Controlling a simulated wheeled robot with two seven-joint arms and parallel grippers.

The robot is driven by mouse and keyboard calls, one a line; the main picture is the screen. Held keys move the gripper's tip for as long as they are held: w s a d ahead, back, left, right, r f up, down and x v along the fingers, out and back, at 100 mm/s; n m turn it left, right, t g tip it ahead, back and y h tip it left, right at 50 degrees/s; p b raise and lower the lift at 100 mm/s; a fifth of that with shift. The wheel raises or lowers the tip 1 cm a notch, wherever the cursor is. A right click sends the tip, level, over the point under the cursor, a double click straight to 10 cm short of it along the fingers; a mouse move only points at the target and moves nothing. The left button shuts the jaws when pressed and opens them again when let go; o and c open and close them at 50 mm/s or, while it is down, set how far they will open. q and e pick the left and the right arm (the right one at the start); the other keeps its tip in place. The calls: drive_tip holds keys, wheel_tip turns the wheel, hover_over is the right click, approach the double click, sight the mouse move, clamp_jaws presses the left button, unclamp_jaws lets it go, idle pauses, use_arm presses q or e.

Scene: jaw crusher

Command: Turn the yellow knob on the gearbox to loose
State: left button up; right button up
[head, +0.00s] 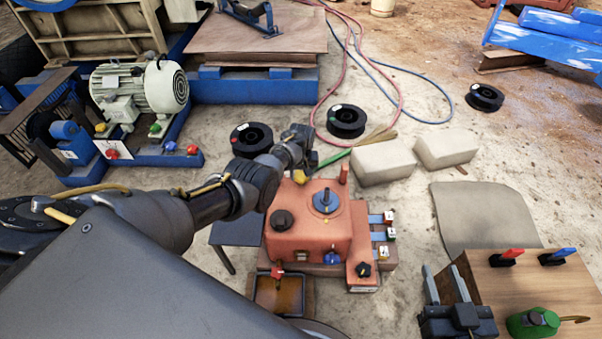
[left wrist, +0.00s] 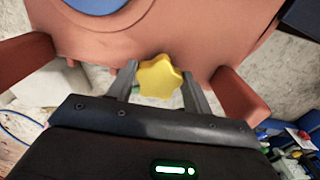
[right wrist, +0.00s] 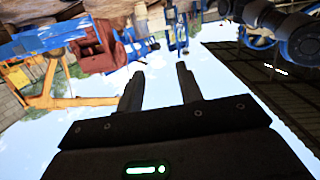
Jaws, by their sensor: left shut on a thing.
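The gearbox (head: 330,240) is an orange-red casing in the middle of the head view, with a blue disc on top. The yellow knob (left wrist: 160,79) is star-shaped and sits at the gearbox's far edge, between the fingers in the left wrist view. A bit of yellow (head: 299,176) shows there in the head view. My left gripper (left wrist: 164,88) is shut on the yellow knob, one finger on each side. Which setting the knob points to cannot be read. My right gripper (head: 446,285) is empty and open at the lower right, fingers apart (right wrist: 158,82).
A wooden table (head: 535,290) at the lower right bears red and blue handled items and a green can (head: 533,322). Pale blocks (head: 384,163) lie right of the gearbox. Black spools (head: 346,121) and hoses lie behind.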

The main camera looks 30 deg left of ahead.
use_arm(q)
drive_tip(key=shift+n, duration=0.9)
drive_tip(key=shift+w+d+n, duration=0.1)
drive_tip(key=shift+n, duration=1.3)
drive_tip(key=shift+w+n+b, duration=0.1)
drive_tip(key=shift+n+b, duration=0.25)
drive_tip(key=shift+n, duration=0.55)
drive_tip(key=n+b, duration=0.1)
drive_tip(key=n, duration=0.3)
drive_tip(key=shift+w+d+n, duration=0.1)
drive_tip(key=shift+n, duration=0.3)
drive_tip(key=shift+n+b, duration=0.3)
drive_tip(key=shift+b, duration=0.05)
drive_tip(key=shift+n, duration=0.6)
use_arm(e)
wheel_tip(320, 180, up, 8)
drive_tip(key=s+a+n+t+y, duration=0.1)
drive_tip(key=a+t+y, duration=0.1)
drive_tip(key=t+y, duration=0.2)
drive_tip(key=shift+s+a+t+y, duration=0.25)
drive_tip(key=shift+a+t+y, duration=0.05)
drive_tip(key=shift+f, duration=0.1)
